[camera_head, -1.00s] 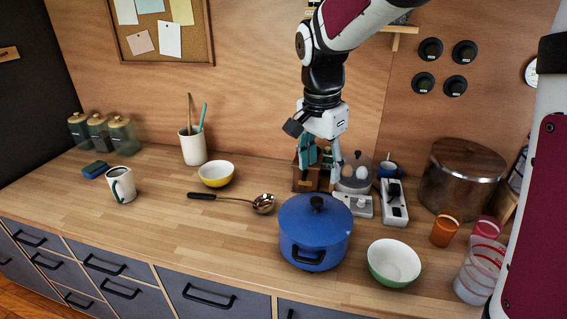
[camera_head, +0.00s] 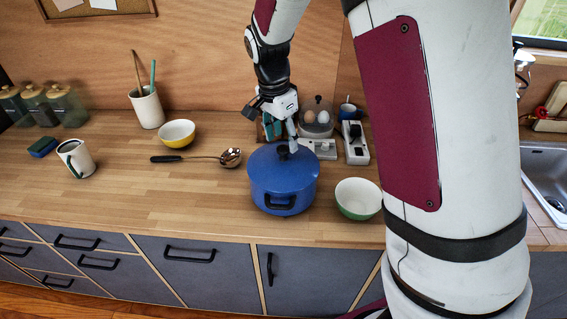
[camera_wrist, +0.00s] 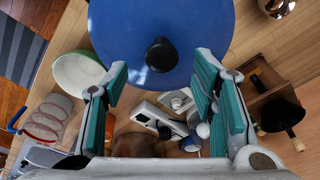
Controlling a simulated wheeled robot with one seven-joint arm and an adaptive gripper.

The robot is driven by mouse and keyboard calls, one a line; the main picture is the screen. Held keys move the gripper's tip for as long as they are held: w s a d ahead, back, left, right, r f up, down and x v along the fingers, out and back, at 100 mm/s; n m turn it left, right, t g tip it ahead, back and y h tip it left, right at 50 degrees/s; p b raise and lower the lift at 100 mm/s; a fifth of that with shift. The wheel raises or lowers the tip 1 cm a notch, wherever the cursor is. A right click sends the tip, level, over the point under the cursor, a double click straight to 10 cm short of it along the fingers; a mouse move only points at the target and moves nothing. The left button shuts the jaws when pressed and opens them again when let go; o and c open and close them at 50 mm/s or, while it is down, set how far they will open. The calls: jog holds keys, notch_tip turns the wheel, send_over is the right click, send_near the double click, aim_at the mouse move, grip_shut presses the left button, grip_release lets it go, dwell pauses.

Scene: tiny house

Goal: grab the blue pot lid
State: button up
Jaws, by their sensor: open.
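The blue pot (camera_head: 284,192) stands on the wooden counter with its blue lid (camera_head: 265,160) on top. The lid has a black round knob (camera_head: 283,152) at its centre. In the wrist view the lid (camera_wrist: 200,30) fills the upper middle, with the knob (camera_wrist: 161,54) ahead of the fingers. My gripper (camera_head: 280,130) is just behind and above the lid, close to the knob. In the wrist view my gripper (camera_wrist: 160,88) is open, its teal finger pads wide apart with nothing held between them. The pads' exact height above the lid is hard to tell.
A green-and-white bowl (camera_head: 357,198) stands right of the pot, and a ladle (camera_head: 229,158) lies to its left. A power strip (camera_head: 355,143) and an egg cooker (camera_head: 316,118) are behind. The counter's left front is clear. My arm hides the right side.

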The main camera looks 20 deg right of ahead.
aim_at(283, 148)
notch_tip(283, 148, down, 5)
jog(key=shift+w+d+r+p, duration=0.1)
jog(key=shift+w+p, duration=0.05)
jog(key=shift+p, duration=0.4)
jog(key=shift+c, duration=0.2)
grip_shut()
